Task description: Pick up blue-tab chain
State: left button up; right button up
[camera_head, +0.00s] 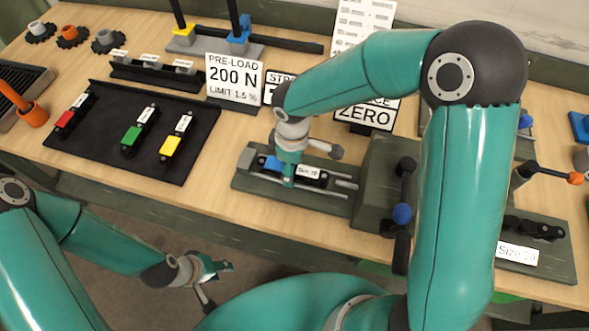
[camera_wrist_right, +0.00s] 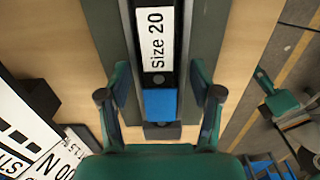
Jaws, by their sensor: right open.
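The blue-tab chain is a dark chain with a white "Size 20" label (camera_wrist_right: 156,38) and a blue tab (camera_wrist_right: 160,104). It lies in a dark green fixture (camera_head: 325,203) at the middle of the table. In the head view its label (camera_head: 311,171) shows, with the blue tab to its left, partly covered by my gripper. My right gripper (camera_wrist_right: 160,95) is open, with one finger on each side of the blue-tab end; I cannot tell whether they touch it. My left gripper (camera_head: 217,268) hangs in front of the table edge, away from the chain; its jaws are too small to read.
A black tray (camera_head: 75,150) at left holds chains with red, green and yellow tabs. A "200 N" sign (camera_head: 234,79) and a "ZERO" sign (camera_head: 367,114) stand behind the fixture. A blue-knobbed lever (camera_head: 402,214) stands right of it. Gears (camera_head: 72,37) lie back left.

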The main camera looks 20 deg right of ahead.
grip_shut()
jog(key=shift+w+r, duration=0.1)
jog(key=shift+r, duration=0.05)
dwell(0.4)
